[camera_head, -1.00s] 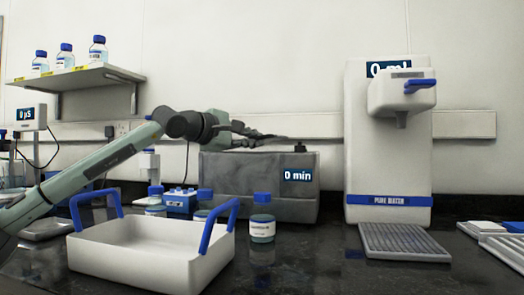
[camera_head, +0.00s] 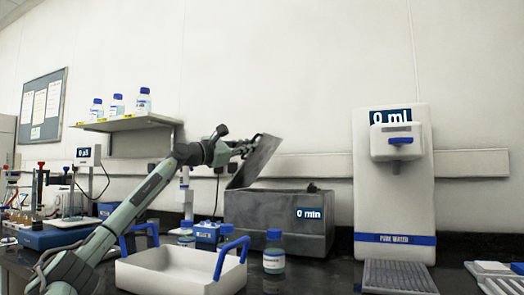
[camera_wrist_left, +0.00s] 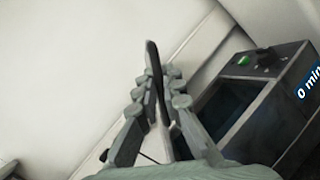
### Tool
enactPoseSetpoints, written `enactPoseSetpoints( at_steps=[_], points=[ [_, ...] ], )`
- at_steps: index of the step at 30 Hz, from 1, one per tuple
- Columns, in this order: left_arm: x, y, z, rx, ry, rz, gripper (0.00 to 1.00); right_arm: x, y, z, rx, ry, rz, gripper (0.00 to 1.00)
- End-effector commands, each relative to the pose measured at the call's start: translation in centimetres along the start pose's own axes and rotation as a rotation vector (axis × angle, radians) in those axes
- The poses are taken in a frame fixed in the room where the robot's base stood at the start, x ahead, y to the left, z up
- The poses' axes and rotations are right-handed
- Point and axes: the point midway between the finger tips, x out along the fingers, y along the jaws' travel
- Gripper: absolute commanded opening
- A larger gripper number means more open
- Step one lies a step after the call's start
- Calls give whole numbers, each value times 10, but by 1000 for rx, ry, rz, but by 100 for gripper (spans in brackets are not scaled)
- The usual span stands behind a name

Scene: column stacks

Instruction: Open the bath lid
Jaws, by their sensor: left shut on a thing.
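The grey bath (camera_head: 278,220) stands on the dark bench in the head view, with a "0 min" display on its front. Its grey lid (camera_head: 256,160) is tilted up steeply at the bath's left end. My left gripper (camera_head: 243,149) is at the lid's upper left edge. In the left wrist view my left gripper (camera_wrist_left: 160,88) is shut on the lid (camera_wrist_left: 154,70), seen edge-on between the fingers. The bath (camera_wrist_left: 262,95) shows at the right there, its dark opening uncovered. My right gripper is not in view.
A white tray with blue handles (camera_head: 165,272) and a blue-capped bottle (camera_head: 274,252) stand in front of the bath. A pure water dispenser (camera_head: 394,190) stands right. A shelf with bottles (camera_head: 125,122) hangs at the back left.

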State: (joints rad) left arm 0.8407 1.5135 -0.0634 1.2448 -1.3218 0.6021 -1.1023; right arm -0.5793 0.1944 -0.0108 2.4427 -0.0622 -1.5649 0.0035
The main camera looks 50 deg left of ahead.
Motion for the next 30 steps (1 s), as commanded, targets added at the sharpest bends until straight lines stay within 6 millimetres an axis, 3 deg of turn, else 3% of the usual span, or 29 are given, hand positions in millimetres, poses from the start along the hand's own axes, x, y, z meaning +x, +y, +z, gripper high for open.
enactPoseSetpoints(
  at_steps=[3,15,30],
  points=[
    [-3,25,1,-103,-27,46,0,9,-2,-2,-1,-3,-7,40],
    [-23,84,-13,-432,-104,183,0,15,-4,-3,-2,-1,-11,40],
    [-40,120,-35,-676,-160,282,0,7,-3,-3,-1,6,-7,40]
  ],
)
